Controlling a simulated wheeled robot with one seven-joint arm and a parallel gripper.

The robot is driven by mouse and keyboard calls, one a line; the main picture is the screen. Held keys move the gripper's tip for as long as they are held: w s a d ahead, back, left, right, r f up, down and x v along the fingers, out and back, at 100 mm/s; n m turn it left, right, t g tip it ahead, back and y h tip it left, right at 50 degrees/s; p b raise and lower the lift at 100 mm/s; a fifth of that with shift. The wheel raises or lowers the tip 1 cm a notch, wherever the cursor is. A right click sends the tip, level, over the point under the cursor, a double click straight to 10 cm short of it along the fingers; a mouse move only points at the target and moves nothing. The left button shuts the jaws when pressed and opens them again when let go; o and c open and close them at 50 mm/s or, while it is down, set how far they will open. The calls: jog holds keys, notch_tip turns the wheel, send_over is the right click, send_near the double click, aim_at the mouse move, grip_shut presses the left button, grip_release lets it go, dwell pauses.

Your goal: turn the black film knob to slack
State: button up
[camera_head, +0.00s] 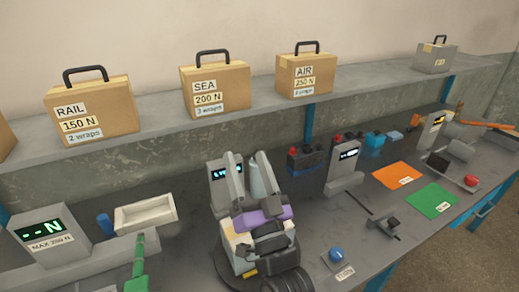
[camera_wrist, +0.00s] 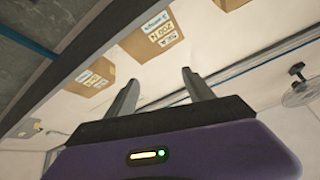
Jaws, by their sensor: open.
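I cannot pick out a black film knob for certain. A small black block (camera_head: 393,222) sits on a grey base at the bench's middle right, and a blue knob (camera_head: 336,254) stands on a labelled plate near the front edge. My gripper (camera_head: 247,160) is at the middle of the bench, left of both, its two grey fingers pointing up and apart. In the wrist view my gripper (camera_wrist: 161,78) is open with nothing between its fingers. That view faces the shelf and wall, with no knob in it. My arm hides part of the bench behind it.
Boxes marked RAIL (camera_head: 92,110), SEA (camera_head: 215,90) and AIR (camera_head: 305,75) stand on the shelf above. A display unit (camera_head: 48,236) and white tray (camera_head: 146,214) are at left. Orange (camera_head: 394,173) and green (camera_head: 428,197) mats lie at right, near a red button (camera_head: 471,181).

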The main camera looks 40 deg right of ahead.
jog(key=w+d+r+n+t+y+p, duration=0.2)
jog(key=w+d+r+n+y+p, duration=0.15)
jog(key=w+d+n+y, duration=0.55)
jog(key=d+f+g, duration=0.3)
jog(key=d+f, duration=0.2)
jog(key=f, duration=0.4)
jog(key=d+f+g, duration=0.3)
jog(key=d+f, duration=0.2)
jog(key=f, duration=0.4)
jog(key=shift+w+a+f+p, duration=0.1)
jog(key=shift+w+p, duration=0.4)
jog(key=shift+w, duration=3.5)
grip_shut()
jog(key=shift+y, duration=0.3)
jog(key=shift+n+y+b, duration=0.3)
jog(key=shift+b, duration=0.05)
